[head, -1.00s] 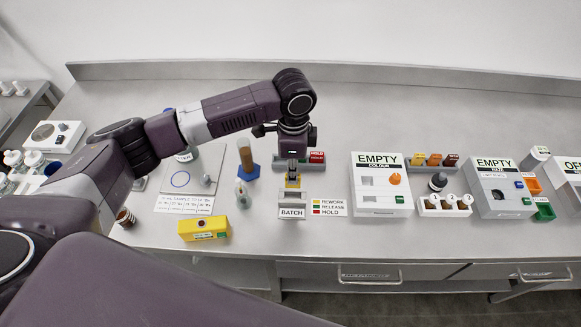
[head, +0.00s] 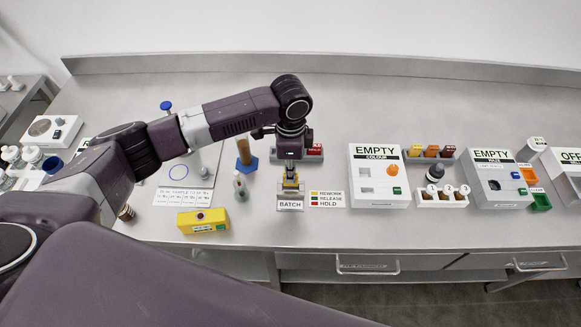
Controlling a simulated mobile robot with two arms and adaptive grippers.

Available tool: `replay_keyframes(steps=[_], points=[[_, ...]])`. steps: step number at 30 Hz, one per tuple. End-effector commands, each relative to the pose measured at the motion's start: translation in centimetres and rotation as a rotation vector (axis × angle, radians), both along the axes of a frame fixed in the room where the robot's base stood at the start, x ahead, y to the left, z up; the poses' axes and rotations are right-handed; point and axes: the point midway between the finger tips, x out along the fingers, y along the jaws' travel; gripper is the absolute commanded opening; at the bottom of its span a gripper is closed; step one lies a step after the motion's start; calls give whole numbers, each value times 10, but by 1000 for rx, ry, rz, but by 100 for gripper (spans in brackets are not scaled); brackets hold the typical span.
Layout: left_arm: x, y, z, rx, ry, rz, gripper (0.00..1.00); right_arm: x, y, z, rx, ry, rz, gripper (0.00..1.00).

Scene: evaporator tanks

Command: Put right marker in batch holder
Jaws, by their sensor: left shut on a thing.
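The batch holder (head: 290,204), a small grey stand labelled BATCH, stands near the middle of the bench. Behind the gripper, a marker rack (head: 312,158) holds a red marker (head: 315,149); my arm hides part of the rack. My right gripper is not in view.
A colour legend card (head: 327,199) lies right of the holder. A white box labelled EMPTY COLOUR (head: 377,180) stands further right. The back of the bench is clear.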

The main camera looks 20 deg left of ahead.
Motion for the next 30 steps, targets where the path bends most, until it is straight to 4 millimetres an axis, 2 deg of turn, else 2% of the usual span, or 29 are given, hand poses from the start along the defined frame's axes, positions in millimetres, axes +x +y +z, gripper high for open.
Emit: replay_keyframes(steps=[15, 26, 27, 30], points=[[0, 0, -30, 0, 0, 0, 0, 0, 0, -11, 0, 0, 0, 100], [0, 0, -33, -1, 0, 0, 0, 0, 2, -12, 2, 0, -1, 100], [0, 0, -33, -1, 0, 0, 12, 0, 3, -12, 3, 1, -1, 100], [0, 0, -33, -1, 0, 0, 23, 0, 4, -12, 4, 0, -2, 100]])
